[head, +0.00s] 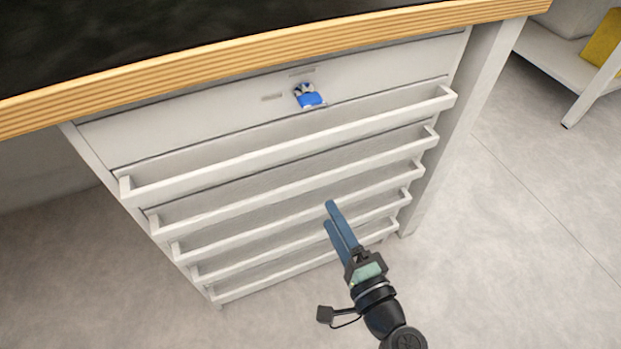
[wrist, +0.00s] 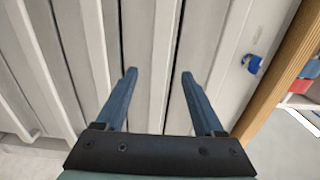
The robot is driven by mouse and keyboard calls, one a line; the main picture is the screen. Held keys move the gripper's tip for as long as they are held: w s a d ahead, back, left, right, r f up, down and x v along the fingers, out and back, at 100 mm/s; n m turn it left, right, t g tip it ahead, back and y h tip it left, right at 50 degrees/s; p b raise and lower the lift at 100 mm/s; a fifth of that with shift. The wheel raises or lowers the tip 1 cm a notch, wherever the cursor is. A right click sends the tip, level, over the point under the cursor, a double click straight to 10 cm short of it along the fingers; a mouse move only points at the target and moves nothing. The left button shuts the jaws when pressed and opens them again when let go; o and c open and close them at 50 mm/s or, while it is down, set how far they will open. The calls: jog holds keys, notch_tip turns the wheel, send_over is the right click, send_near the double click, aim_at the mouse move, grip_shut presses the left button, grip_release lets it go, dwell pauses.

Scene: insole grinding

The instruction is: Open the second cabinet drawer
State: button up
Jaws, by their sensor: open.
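The white cabinet (head: 215,100) stands under the worktop, with several drawers that look shut, each with a long white bar handle. The top bar handle (head: 290,145) is below a plain panel. The second bar handle (head: 296,185) is just below it. My gripper (head: 329,214) is open and empty in front of the right half of the cabinet. In the wrist view, turned sideways, the second bar (wrist: 163,45) shows between and beyond the fingertips (wrist: 158,74). The top bar (wrist: 232,45) is right of the fingers. I cannot tell any contact.
A blue key-like item (head: 309,97) sticks out of the top panel. The wooden edge (head: 300,45) of the dark worktop overhangs the cabinet. A cabinet leg (head: 465,110) stands at the right. A white rack (head: 575,65) holds a yellow item farther right. Floor right of the cabinet is clear.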

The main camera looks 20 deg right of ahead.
aim_at(314, 186)
jog(key=w+b, duration=0.1)
jog(key=w, duration=0.9)
jog(key=shift+a, duration=0.1)
grip_shut()
dwell(1.1)
